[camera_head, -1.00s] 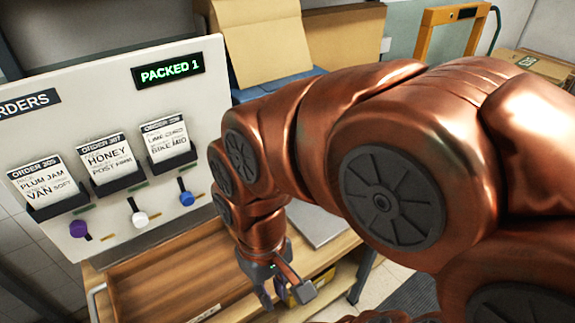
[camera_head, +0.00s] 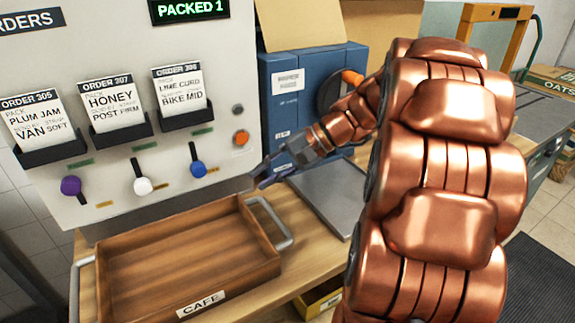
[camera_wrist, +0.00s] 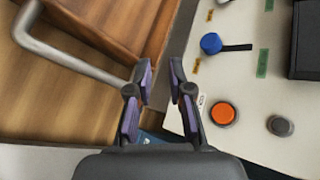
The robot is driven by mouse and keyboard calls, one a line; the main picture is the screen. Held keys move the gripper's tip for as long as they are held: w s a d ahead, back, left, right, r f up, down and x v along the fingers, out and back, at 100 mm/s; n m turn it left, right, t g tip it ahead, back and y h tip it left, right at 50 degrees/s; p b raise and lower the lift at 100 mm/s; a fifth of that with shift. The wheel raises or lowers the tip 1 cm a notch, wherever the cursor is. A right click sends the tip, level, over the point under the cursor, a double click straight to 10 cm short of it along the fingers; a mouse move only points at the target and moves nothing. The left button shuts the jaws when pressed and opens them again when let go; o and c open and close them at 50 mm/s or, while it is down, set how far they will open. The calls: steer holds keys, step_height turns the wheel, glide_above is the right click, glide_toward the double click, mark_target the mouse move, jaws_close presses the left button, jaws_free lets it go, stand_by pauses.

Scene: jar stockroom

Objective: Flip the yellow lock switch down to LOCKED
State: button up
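I see no yellow lock switch in either view; my arm covers part of the scene. The white panel (camera_head: 108,55) carries three levers hanging down, with a purple knob (camera_head: 70,185), a white knob (camera_head: 143,186) and a blue knob (camera_head: 198,169). The blue knob also shows in the wrist view (camera_wrist: 211,43). An orange round button (camera_head: 241,138) sits right of them, and also shows in the wrist view (camera_wrist: 222,113). My gripper (camera_head: 256,182) is near the panel's lower right edge, below the orange button. In the wrist view my gripper (camera_wrist: 158,75) is open and empty.
A wooden CAFE tray (camera_head: 255,272) with metal handles stands on the bench below the panel. A blue machine (camera_head: 290,100) with a dark disc and orange handle (camera_head: 352,77) stands right of the panel. A grey plate (camera_head: 325,195) lies before it.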

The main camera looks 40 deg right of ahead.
steer(key=w+d+m+t+b, duration=0.1)
steer(key=d+t+b, duration=0.15)
steer(key=d, duration=0.55)
steer(key=w+d+m+t+b, duration=0.2)
steer(key=d+t, duration=0.1)
steer(key=d, duration=0.5)
steer(key=x, duration=0.7)
steer(key=shift+a+r+b, duration=0.1)
steer(key=shift+a+b, duration=0.1)
steer(key=shift+b, duration=0.1)
jaws_close()
